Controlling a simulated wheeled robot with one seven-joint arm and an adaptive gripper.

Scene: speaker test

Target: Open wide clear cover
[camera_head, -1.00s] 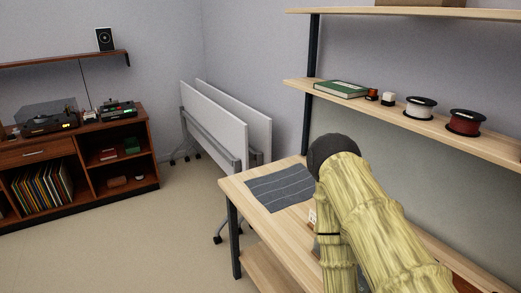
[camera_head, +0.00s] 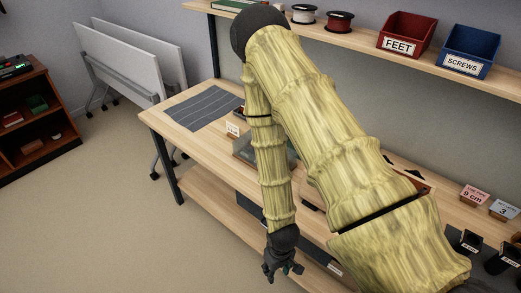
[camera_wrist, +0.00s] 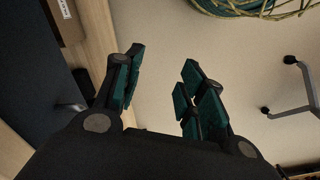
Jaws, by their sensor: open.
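A see-through greyish box or cover (camera_head: 243,151) stands on the wooden workbench (camera_head: 180,117), partly hidden behind my arm in the head view. Its lid, edges and hinge are not clear. My gripper (camera_head: 283,276) hangs low in front of the bench's front edge, apart from that box. In the wrist view my gripper (camera_wrist: 162,62) has its dark green finger pads spread, with nothing between them but floor behind.
A grey striped mat (camera_head: 203,106) lies on the bench's left end. A red FEET bin (camera_head: 402,28) and a blue SCREWS bin (camera_head: 470,42) stand on the shelf above. Folded white tables (camera_head: 120,62) stand at left. Floor (camera_head: 90,220) at front left is clear.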

